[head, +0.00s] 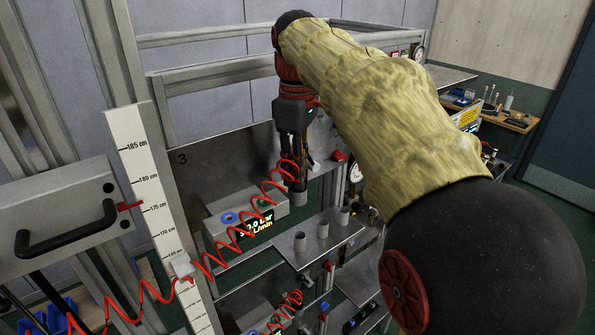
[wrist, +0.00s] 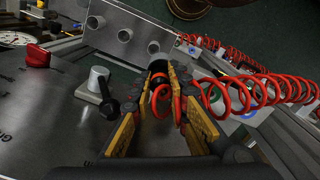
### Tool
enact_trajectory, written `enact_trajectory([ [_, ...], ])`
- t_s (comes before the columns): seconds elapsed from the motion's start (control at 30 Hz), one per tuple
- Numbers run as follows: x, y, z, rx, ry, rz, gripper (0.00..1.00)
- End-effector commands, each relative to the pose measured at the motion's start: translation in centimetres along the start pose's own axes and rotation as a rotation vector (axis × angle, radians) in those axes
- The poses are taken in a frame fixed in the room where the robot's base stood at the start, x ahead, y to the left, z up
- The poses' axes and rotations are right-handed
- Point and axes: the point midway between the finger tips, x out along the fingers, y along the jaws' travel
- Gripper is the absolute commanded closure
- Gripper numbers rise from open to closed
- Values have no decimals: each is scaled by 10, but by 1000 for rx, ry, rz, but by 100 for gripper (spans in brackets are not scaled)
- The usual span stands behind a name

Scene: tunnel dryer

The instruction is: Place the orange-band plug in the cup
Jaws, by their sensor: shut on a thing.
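My gripper (head: 298,182) points down and is shut on a plug above the shelf (head: 283,251). The plug's grey lower end (head: 299,198) shows below the fingers in the head view. In the wrist view its dark end (wrist: 158,68) shows between the yellow-padded fingers of my gripper (wrist: 168,82). An orange-red part lies there, but I cannot cleanly separate a band from the red coil. Three grey metal cups stand on the shelf: a near one (head: 299,241), a middle one (head: 323,230) and a far one (head: 343,215). The plug is above the cups, apart from them.
A red coiled hose (head: 212,262) crosses in front of the shelf and passes close to my gripper. A grey box (head: 268,204) with a blue ring and a display stands left. A red knob (wrist: 37,55) and a white valve with a black handle (wrist: 97,84) are near the fingers.

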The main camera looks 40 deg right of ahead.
Motion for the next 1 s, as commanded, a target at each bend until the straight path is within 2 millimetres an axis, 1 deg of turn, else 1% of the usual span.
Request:
enact_trajectory([
  [0.1, 5, 0, 0, 0, 2, 2, 100],
  [0.47, 10, 0, 0, 0, 1, 1, 100],
  [0.5, 9, 0, 0, 0, 1, 1, 81],
  [0.8, 9, 0, 0, 0, 1, 1, 65],
  [1.0, 9, 0, 0, 0, 1, 1, 65],
])
